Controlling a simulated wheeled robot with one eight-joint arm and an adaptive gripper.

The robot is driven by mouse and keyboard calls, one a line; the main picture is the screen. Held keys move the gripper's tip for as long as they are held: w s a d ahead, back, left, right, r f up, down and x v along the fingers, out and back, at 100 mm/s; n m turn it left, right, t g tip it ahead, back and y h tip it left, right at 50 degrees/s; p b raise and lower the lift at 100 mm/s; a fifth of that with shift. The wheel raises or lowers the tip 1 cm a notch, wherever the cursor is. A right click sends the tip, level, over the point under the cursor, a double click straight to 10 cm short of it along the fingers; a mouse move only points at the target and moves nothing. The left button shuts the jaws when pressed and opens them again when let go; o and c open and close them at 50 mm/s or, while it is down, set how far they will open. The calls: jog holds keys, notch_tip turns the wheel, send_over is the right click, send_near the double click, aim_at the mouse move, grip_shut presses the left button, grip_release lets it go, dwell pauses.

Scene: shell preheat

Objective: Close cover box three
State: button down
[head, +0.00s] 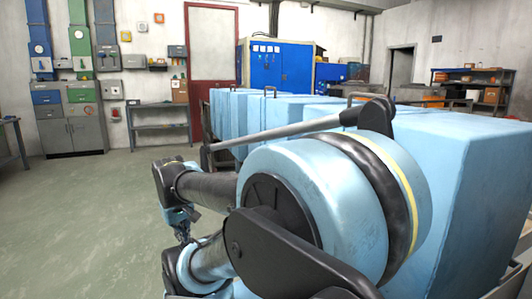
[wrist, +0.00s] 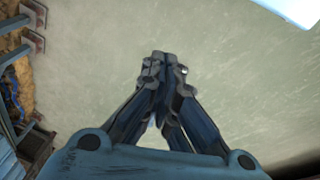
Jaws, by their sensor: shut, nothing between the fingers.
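A row of light blue boxes (head: 465,165) stands on the right in the head view, running back from near to far. Handles (head: 270,91) show on top of some of them. I cannot tell which one is cover box three, and my arm hides part of the row. My gripper (head: 183,233) is low over the floor to the left of the row, pointing down. In the wrist view my gripper (wrist: 166,62) has its fingertips together, with nothing held and green floor beyond them.
In the wrist view, brackets (wrist: 37,42) and brown material lie along the left edge, and a pale blue corner (wrist: 300,8) shows top right. In the head view, a grey shelf (head: 160,118), a red door (head: 212,50) and a blue cabinet (head: 275,65) stand behind. Floor (head: 90,215) at left is clear.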

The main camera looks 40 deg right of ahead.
jog(key=w+d+r+n+g+h, duration=0.2)
jog(key=w+d+r+n+h, duration=0.3)
jog(key=w+d, duration=0.65)
jog(key=w+d+r+n+g+h, duration=0.2)
jog(key=w+d+r+n+h, duration=0.35)
jog(key=d, duration=0.85)
jog(key=w+d+r+n+g+h, duration=0.2)
jog(key=w+d+r+n+h, duration=0.3)
jog(key=w+d, duration=0.75)
jog(key=s+d+f+m, duration=0.1)
jog(key=s+d, duration=0.2)
jog(key=d, duration=1)
jog(key=shift+d+f+h, duration=0.2)
jog(key=shift+d+h, duration=0.15)
